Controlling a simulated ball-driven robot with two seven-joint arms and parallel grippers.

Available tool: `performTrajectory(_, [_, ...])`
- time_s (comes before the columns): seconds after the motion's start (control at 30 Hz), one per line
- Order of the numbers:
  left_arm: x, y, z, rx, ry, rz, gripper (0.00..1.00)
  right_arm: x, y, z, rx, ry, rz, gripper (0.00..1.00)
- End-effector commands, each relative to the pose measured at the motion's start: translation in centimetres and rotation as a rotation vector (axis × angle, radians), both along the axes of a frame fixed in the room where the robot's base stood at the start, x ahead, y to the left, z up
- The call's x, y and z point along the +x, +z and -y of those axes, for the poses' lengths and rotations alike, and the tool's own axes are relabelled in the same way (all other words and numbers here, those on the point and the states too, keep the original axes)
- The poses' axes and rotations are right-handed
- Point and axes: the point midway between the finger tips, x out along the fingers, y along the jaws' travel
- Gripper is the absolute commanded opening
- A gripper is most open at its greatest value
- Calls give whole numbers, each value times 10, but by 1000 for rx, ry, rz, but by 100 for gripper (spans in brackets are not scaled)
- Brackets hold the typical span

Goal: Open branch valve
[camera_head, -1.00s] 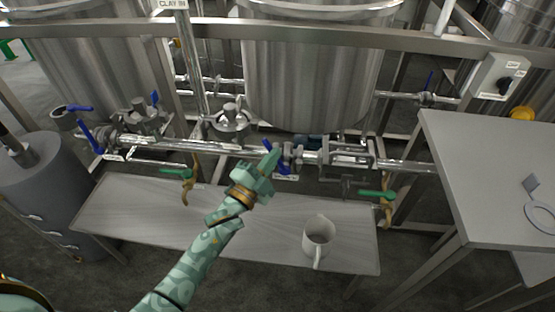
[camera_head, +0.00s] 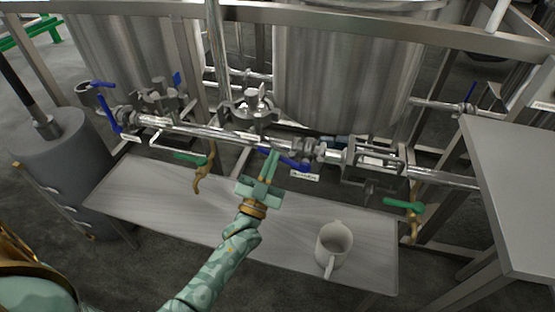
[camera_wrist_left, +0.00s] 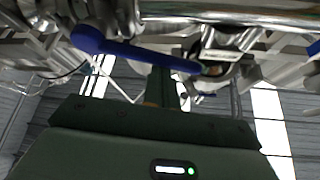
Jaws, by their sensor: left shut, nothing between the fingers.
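The blue valve lever (camera_head: 287,158) at the middle of the horizontal pipe lies nearly in line with the pipe, above a small white label (camera_head: 305,177). I cannot read the label. A blue lever also fills the upper part of the left wrist view (camera_wrist_left: 130,50). My left gripper (camera_head: 271,158) is shut and empty, with its fingertips at the lever's left end. In the left wrist view the fingers (camera_wrist_left: 168,80) are just below the lever; whether they touch it I cannot tell. My right gripper is not in view.
Other blue levers (camera_head: 112,115) sit on the pipe at left. Green-handled taps (camera_head: 190,158) (camera_head: 403,205) hang at left and right. A white mug (camera_head: 334,245) stands on the low bench (camera_head: 170,200). A grey table (camera_head: 510,190) is at right, a grey cylinder (camera_head: 60,165) at left.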

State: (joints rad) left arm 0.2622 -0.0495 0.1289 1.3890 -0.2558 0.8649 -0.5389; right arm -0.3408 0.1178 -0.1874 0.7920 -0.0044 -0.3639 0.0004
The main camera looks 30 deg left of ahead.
Motion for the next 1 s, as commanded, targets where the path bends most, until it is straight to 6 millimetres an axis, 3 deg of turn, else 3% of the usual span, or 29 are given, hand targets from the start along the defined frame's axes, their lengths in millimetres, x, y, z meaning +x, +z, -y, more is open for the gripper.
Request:
performTrajectory(0.4, [-1, -14, -3, -156, -1, 42, 0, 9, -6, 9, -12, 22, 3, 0])
performTrajectory(1.0, [-1, -12, -4, -170, -1, 49, 0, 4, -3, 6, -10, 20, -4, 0])
